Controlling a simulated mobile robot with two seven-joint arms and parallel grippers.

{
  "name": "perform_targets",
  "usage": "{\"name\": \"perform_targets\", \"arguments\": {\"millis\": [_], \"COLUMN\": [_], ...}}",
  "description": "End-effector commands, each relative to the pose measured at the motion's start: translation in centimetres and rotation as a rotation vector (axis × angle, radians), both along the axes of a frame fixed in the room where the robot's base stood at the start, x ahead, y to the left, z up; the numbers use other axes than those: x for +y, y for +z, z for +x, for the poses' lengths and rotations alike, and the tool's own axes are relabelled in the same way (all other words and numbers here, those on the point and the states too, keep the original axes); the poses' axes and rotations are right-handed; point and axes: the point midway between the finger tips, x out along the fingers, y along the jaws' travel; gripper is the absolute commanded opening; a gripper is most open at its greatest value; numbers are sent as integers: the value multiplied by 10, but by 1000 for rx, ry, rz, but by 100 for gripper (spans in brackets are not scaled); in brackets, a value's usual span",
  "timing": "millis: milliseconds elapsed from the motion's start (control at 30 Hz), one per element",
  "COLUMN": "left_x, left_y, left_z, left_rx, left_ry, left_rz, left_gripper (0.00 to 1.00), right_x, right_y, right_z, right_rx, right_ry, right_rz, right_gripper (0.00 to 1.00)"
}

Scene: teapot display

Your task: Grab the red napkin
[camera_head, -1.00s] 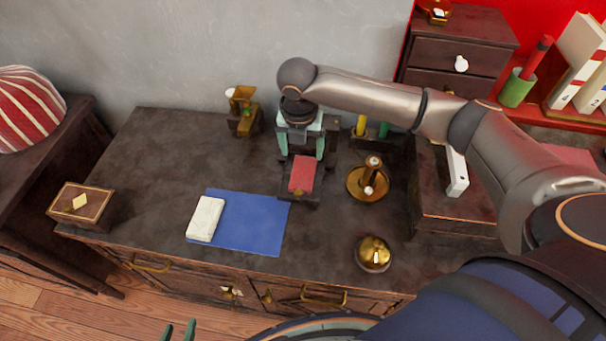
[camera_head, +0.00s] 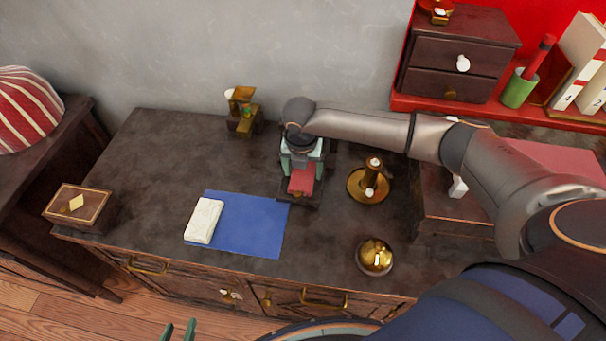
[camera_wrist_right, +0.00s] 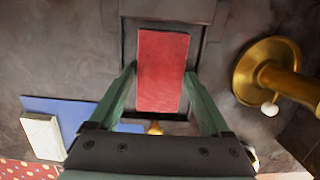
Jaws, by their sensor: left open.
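The red napkin (camera_head: 301,181) is a folded block lying on a dark tray (camera_head: 287,198) on the cabinet top. In the right wrist view the napkin (camera_wrist_right: 162,72) fills the middle, between the green fingers. My right gripper (camera_head: 301,168) points down over the napkin, its fingers apart, one on each side, with tips close to its long edges. I cannot tell whether they touch it. My left gripper (camera_head: 179,331) shows only as green fingertips at the bottom edge of the head view, apart and empty.
A brass candle holder (camera_head: 368,184) stands close right of the napkin. A blue cloth (camera_head: 255,225) with a white folded cloth (camera_head: 203,221) lies to the left. A brass bell (camera_head: 375,256), a small box (camera_head: 78,206) and a brass object (camera_head: 241,110) stand around. The left back top is clear.

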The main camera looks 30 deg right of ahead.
Motion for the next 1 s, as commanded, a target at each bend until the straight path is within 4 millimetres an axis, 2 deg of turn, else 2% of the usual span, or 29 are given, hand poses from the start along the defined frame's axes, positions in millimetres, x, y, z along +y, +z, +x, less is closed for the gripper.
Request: {"name": "perform_targets", "arguments": {"millis": [67, 533, 833, 1000], "left_x": [0, 0, 0, 0], "left_y": [0, -2, -2, 1], "left_z": [0, -4, -6, -5], "left_rx": [0, 7, 11, 9], "left_ry": [0, -1, -1, -1], "left_rz": [0, 0, 1, 1], "left_gripper": [50, 50, 50, 50], "right_x": [0, 0, 0, 0], "right_y": [0, 0, 3, 17], "right_z": [0, 0, 0, 1], "right_rx": [0, 0, -1, -3], "right_ry": [0, 0, -1, -1], "right_rz": [0, 0, 0, 0], "right_gripper": [71, 20, 19, 19]}}
